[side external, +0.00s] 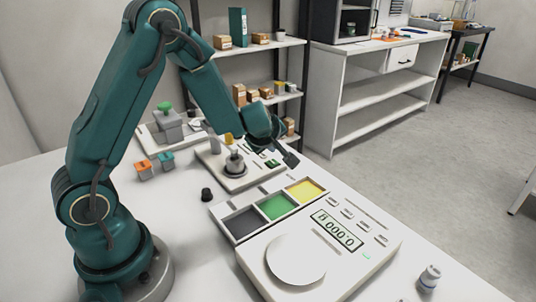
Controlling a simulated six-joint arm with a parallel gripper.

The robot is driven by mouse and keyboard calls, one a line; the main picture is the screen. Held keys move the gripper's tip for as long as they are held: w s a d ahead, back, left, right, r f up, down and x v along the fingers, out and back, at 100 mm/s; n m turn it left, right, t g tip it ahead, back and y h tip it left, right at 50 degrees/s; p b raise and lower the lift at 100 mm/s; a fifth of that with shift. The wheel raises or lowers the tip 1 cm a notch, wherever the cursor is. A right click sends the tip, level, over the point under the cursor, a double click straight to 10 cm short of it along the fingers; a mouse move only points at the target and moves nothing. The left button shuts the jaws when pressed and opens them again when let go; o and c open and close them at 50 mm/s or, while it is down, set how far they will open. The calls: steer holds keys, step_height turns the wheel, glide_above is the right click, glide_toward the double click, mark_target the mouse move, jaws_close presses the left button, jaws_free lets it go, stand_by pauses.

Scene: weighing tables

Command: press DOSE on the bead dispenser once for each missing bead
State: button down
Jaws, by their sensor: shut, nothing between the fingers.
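My gripper (291,159) points down and right over the right end of a low white unit (208,155). This unit has a round dark-rimmed pan, a small dark green display (272,163) and a small bottle-like vessel (235,162) standing on the pan. It may be the bead dispenser, but no DOSE label is readable. The gripper looks shut and empty. I cannot tell whether its tip touches the unit. Beads cannot be made out.
A white scale (345,275) with an empty round pan stands in front, its display reading about 0.000 g. Behind it lies a tray (222,210) with dark, green and yellow compartments. A black knob-like piece (206,194), orange and teal blocks (143,169) and a metal weight (429,278) stand nearby.

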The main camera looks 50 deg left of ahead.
mark_target(275, 159)
steer(key=shift+f, duration=0.85)
stand_by(1.5)
steer(key=shift+f, duration=0.4)
steer(key=shift+f, duration=0.35)
stand_by(0.5)
stand_by(0.3)
steer(key=shift+r, duration=0.8)
steer(key=shift+r, duration=2.5)
stand_by(0.5)
